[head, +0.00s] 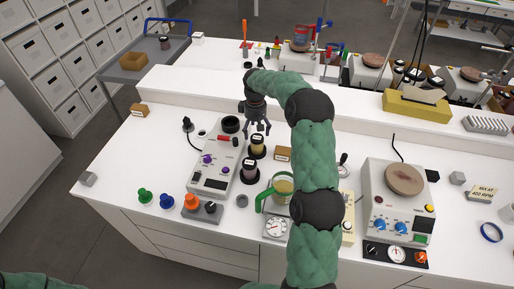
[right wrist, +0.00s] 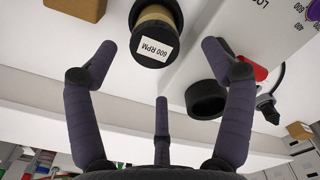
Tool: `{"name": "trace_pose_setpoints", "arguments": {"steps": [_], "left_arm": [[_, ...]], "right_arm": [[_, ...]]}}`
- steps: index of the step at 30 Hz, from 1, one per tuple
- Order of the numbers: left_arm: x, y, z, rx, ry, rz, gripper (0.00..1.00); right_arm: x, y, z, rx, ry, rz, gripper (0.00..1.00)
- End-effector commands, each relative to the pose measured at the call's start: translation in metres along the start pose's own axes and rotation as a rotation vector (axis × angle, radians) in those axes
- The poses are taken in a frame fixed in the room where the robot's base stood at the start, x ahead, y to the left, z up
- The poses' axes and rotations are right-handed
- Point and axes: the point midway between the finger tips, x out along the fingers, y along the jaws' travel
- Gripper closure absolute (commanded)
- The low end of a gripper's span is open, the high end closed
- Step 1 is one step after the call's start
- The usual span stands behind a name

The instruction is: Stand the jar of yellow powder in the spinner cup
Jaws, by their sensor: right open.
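The jar of yellow powder (head: 257,147) has a black lid and a black base and stands upright on the white bench. In the right wrist view the jar (right wrist: 155,30) shows a tan-yellow band and a "600 RPM" label. My right gripper (head: 257,129) is open and empty, just behind and above the jar, with its fingers spread towards it. It also shows in the right wrist view (right wrist: 160,65), apart from the jar. The black spinner cup (head: 231,124) is at the far end of the white spinner machine, left of the gripper; it looks empty in the wrist view (right wrist: 207,99). My left gripper is out of view.
A similar jar with greyish-pink powder (head: 249,171) stands just in front of the yellow one. The spinner machine (head: 212,178) lies to the left, a small cardboard box (head: 283,153) to the right. A raised white ledge runs behind.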

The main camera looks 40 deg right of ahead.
Motion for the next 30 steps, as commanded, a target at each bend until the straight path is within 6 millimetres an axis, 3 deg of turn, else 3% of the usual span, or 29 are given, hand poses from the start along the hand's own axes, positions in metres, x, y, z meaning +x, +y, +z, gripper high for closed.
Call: {"name": "trace_pose_setpoints", "arguments": {"steps": [5, 13, 21, 23, 30], "left_arm": [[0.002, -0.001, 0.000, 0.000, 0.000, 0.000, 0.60], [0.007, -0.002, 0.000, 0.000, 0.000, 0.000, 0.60], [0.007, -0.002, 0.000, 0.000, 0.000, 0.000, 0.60], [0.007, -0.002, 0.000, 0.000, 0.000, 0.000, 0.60], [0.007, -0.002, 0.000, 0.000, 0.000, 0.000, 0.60]], "right_arm": [[0.012, 0.001, 0.001, 0.000, -0.001, 0.000, 0.18], [0.048, 0.004, 0.003, 0.000, -0.002, 0.000, 0.18], [0.052, 0.004, 0.003, 0.000, 0.000, 0.001, 0.18], [0.052, 0.004, 0.003, 0.000, 0.000, 0.001, 0.32], [0.052, 0.003, 0.003, 0.000, 0.000, 0.000, 0.99]]}}
